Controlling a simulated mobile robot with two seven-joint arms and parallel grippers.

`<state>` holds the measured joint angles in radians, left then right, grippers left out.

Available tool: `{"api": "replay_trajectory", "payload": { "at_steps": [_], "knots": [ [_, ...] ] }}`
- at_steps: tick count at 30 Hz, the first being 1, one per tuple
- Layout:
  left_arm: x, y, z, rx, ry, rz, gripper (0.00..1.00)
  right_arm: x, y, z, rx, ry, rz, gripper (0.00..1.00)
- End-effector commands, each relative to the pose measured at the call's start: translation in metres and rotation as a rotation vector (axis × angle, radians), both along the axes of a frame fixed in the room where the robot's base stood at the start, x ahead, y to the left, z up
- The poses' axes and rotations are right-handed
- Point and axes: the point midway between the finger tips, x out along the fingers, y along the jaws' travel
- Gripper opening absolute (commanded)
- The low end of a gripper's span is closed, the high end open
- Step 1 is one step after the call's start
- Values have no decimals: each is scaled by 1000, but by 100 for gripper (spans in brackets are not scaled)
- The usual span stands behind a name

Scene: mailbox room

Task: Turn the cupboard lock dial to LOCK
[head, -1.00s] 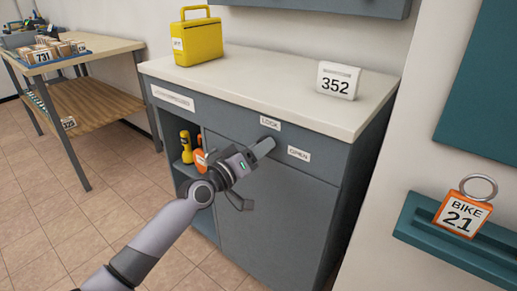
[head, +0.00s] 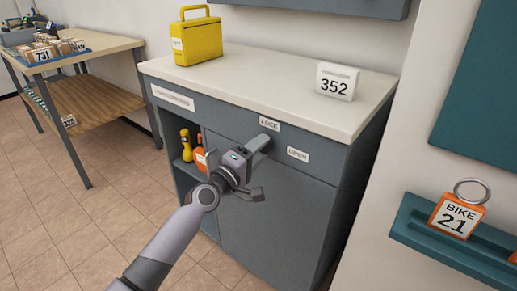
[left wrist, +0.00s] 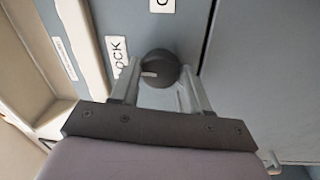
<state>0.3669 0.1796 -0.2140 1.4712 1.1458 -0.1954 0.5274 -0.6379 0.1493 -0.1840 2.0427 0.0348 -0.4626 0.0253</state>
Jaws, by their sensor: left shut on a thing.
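The grey cupboard (head: 275,210) has a lock dial on its upper front. In the left wrist view the dial (left wrist: 163,63) is a round dark knob with a short white pointer mark. The mark points left, toward the LOCK label (left wrist: 117,55). The OPEN label (head: 298,154) is to the right of the dial in the head view; its edge shows at the top of the left wrist view (left wrist: 162,5). My left gripper (head: 261,142) is shut on the dial, one finger on each side. The fingers hide the dial in the head view. My right gripper is not in view.
A yellow case (head: 197,40) and a white 352 sign (head: 337,82) stand on the cupboard top. Bottles (head: 186,146) stand in the open shelf left of the door. A teal ledge (head: 440,245) with an orange BIKE 21 tag (head: 457,216) is at right.

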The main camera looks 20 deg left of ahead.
Motion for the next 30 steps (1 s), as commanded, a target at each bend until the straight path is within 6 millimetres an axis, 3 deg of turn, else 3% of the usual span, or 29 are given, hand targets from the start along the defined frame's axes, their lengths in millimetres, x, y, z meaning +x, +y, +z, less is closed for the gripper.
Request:
{"api": "replay_trajectory", "payload": {
  "at_steps": [17,18,20,30],
  "knots": [
    [-1,-1,-2,-31,16,-3,16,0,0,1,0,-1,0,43],
    [-1,-1,-2,-31,16,-3,56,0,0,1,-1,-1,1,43],
    [-1,-1,-2,-31,14,-2,71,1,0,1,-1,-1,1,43],
    [-2,0,-1,-29,12,-1,71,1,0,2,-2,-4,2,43]
  ]
}}
